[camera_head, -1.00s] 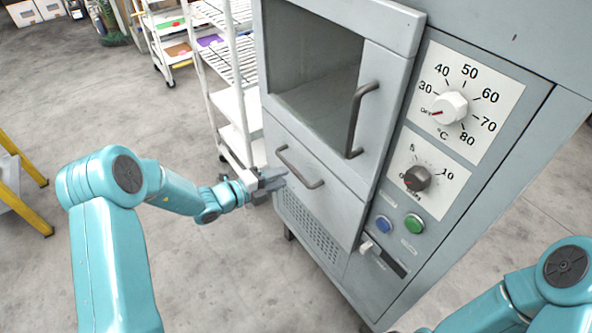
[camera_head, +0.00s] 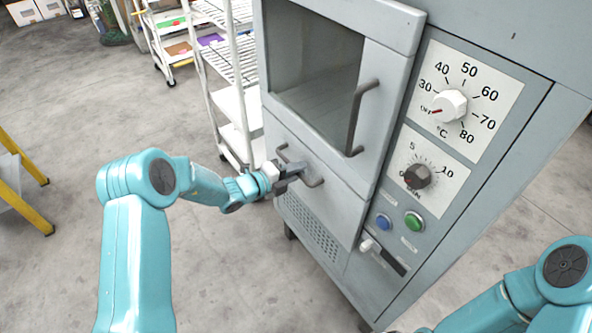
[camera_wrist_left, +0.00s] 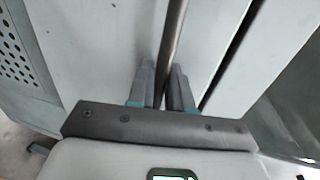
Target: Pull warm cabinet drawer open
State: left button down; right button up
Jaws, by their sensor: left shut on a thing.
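The warm cabinet (camera_head: 505,125) is a grey upright unit at the right of the head view. Its drawer (camera_head: 337,210) sits below the glass-fronted door and looks flush with the cabinet front. The drawer has a dark bar handle (camera_head: 313,182), which also runs between my fingers in the left wrist view (camera_wrist_left: 175,40). My left gripper (camera_head: 292,172) is shut on the drawer handle near its middle and hides part of it. My right gripper is out of view; only part of my right arm shows at the lower right.
The door handle (camera_head: 353,120) juts out above and right of the drawer. A control panel with dials and buttons is on the right. A white wire cart (camera_head: 237,105) stands just behind the cabinet's left side. A yellow-legged stand (camera_head: 30,165) is at far left. The floor between is clear.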

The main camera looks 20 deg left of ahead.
pick_arm(q)
jog(key=f+p+v, duration=0.3)
jog(key=v, duration=1.4)
jog(key=s+a+f+p+v, duration=0.1)
jog(key=f+p+v, duration=0.2)
jog(key=v, duration=1.5)
jog(key=shift+s+a+f, duration=0.2)
jog(key=shift+s+f, duration=0.05)
jog(key=shift+f, duration=0.4)
jog(key=c, duration=1.2)
grip_release()
jog(key=shift+f, duration=0.1)
jog(key=b+v, duration=0.2)
jog(key=v, duration=1.4)
jog(key=shift+s, duration=0.2)
